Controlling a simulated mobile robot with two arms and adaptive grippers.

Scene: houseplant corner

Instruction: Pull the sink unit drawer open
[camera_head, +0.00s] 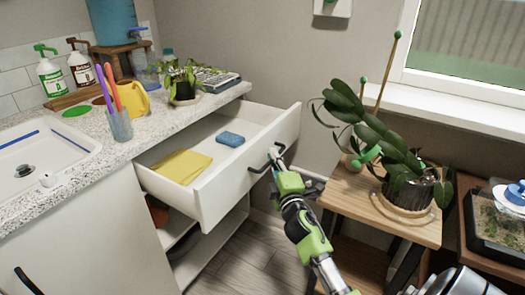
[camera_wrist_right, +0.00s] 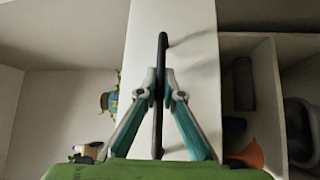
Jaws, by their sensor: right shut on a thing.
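The sink unit drawer (camera_head: 222,195) stands well out from under the counter in the head view, with its inside showing. A yellow cloth (camera_head: 181,166) and a blue sponge (camera_head: 230,139) lie in it. Its black bar handle (camera_head: 256,169) is on the white front. My right gripper (camera_head: 277,158) is shut on this handle. In the right wrist view the two fingers (camera_wrist_right: 162,88) close around the dark handle bar (camera_wrist_right: 162,50), across the white drawer front (camera_wrist_right: 190,75). My left gripper is not in view.
The speckled counter (camera_head: 70,150) holds a sink, bottles, a cup of tools and a small plant. A wooden stand (camera_head: 425,233) with a potted orchid (camera_head: 408,187) is close right of my right arm. Below the drawer is an open shelf (camera_head: 215,255). Some grey floor (camera_head: 250,255) is free.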

